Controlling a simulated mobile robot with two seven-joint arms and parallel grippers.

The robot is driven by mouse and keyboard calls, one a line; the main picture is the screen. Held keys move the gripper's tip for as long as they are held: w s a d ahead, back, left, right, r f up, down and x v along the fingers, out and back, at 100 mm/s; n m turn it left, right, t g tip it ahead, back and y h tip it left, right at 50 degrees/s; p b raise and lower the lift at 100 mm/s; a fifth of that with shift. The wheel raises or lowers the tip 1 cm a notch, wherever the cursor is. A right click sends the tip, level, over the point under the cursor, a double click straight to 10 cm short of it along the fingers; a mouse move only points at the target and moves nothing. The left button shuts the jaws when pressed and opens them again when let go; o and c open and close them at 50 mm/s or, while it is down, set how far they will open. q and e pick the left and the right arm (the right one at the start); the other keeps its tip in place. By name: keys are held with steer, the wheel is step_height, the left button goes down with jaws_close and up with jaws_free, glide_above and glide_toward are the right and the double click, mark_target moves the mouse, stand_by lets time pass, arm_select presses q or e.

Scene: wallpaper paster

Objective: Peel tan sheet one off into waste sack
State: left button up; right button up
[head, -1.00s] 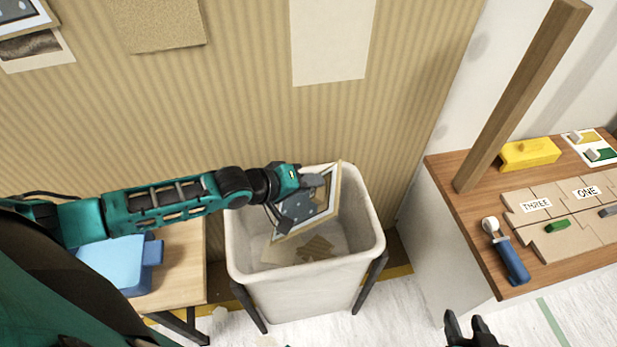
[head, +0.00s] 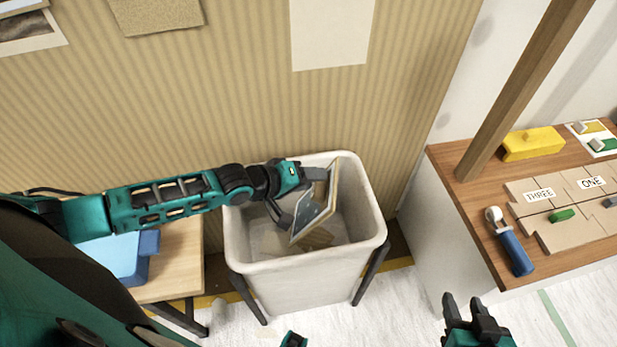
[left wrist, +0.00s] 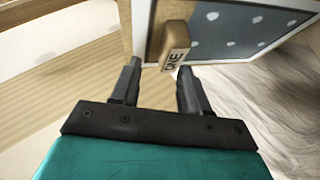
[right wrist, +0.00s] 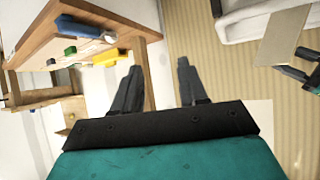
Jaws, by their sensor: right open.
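A tan-edged sheet (head: 319,207) with a blue-grey, white-dotted face stands tilted inside the white waste sack (head: 305,262). In the left wrist view, the sheet (left wrist: 232,32) has a tan tab (left wrist: 175,43) marked ONE. My left gripper (head: 298,194) reaches into the sack's mouth beside the sheet. Its fingers (left wrist: 158,70) are spread, with the tab just past the tips, nearer the right finger. I see no grip, but light contact is hard to judge. My right gripper (head: 470,309) is open and empty, low at the right; its fingers also show in the right wrist view (right wrist: 158,80).
Tan scraps (head: 303,240) lie in the sack, which stands on dark legs by the striped wall (head: 250,90). A wooden table (head: 480,250) at right holds a roller (head: 510,242), a yellow block (head: 532,143) and a post. A blue object (head: 125,262) sits on the left table.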

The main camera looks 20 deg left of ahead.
arm_select(q)
steer(key=shift+o, duration=0.3)
arm_select(e)
steer(key=shift+f, duration=0.15)
arm_select(q)
steer(key=p+v, duration=0.4)
steer(key=v, duration=0.9)
arm_select(e)
steer(key=shift+s+d+r+h, duration=0.2)
steer(key=shift+d+r, duration=0.15)
steer(key=shift+r, duration=0.25)
steer(key=shift+s+d+r+h, duration=0.1)
steer(key=shift+s+d+r, duration=0.15)
steer(key=shift+r, duration=0.3)
arm_select(q)
steer(key=shift+d, duration=0.1)
